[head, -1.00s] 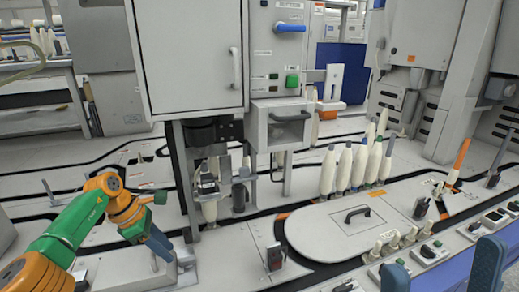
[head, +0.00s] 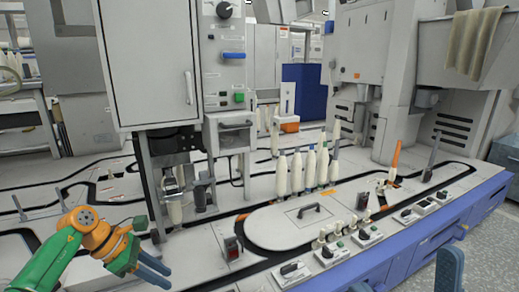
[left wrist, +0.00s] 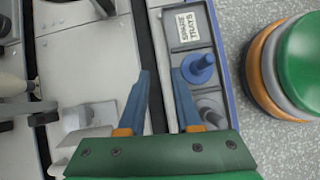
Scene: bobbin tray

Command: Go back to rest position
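My left gripper (head: 150,269) is low at the left in the head view, over the near part of the machine deck. Its blue fingers also show in the left wrist view (left wrist: 160,76). They stand apart with nothing between them. Of my right gripper (head: 405,278), only two blue fingertips show at the bottom right edge of the head view. They are wide apart, with nothing seen between them. The rest of the right arm is out of view.
A grey tray holder marked "SPARE TRAYS" (left wrist: 186,28) with a blue peg (left wrist: 198,68) lies just beyond the left fingers. White bobbins (head: 310,170) stand behind an oval plate (head: 285,232). A grey cabinet (head: 150,70) rises at left. Floor is open at far right.

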